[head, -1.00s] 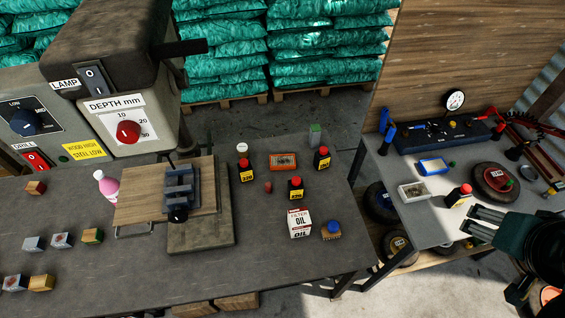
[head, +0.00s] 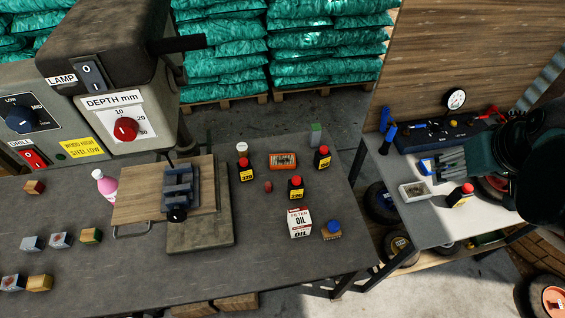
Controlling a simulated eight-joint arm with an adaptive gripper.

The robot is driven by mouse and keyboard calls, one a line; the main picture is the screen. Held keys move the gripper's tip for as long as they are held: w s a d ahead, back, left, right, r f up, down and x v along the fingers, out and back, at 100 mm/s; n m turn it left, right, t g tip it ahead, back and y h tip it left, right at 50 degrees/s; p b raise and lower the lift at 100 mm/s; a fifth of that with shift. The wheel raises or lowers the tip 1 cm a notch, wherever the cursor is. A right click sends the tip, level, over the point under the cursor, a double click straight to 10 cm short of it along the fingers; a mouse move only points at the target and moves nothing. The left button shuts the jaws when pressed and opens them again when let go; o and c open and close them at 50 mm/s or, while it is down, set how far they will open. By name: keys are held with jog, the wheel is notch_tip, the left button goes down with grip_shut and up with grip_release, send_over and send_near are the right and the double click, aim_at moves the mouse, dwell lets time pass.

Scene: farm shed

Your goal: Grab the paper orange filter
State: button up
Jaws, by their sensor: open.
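A flat rectangular piece with an orange rim and a greyish inside (head: 283,161), which looks like the orange paper filter, lies on the dark workbench (head: 290,270). It sits between two dark bottles with red caps and yellow labels. My gripper (head: 441,166) is above the side table at the right, with its fingers pointing left. It is open and empty, well to the right of the orange filter. My gripper partly hides a blue-rimmed piece (head: 426,166) on that table.
A bottle (head: 323,157), another bottle (head: 246,170) and a third (head: 295,188) surround the filter. A white-rimmed filter (head: 414,191) lies on the side table (head: 425,225). A drill press (head: 110,80) stands at left.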

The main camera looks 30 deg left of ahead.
jog(key=w+a+f+n+g, duration=0.1)
jog(key=w+a+f+n, duration=0.1)
jog(key=w+a+n, duration=0.3)
jog(key=w+a+f, duration=0.1)
jog(key=w+a, duration=0.1)
jog(key=a, duration=0.5)
jog(key=n+g+h+b, duration=0.1)
jog(key=n+g+b, duration=0.25)
jog(key=n, duration=1.05)
send_near(283, 160)
jog(key=shift+w+f+g+p, duration=0.1)
jog(key=shift+w+g+p, duration=0.25)
jog(key=shift+w, duration=0.2)
jog(key=shift+s+a+f, duration=0.15)
jog(key=shift+a+f, duration=0.05)
jog(key=shift+f, duration=0.05)
jog(key=shift+f, duration=1.3)
jog(key=shift+b, duration=0.3)
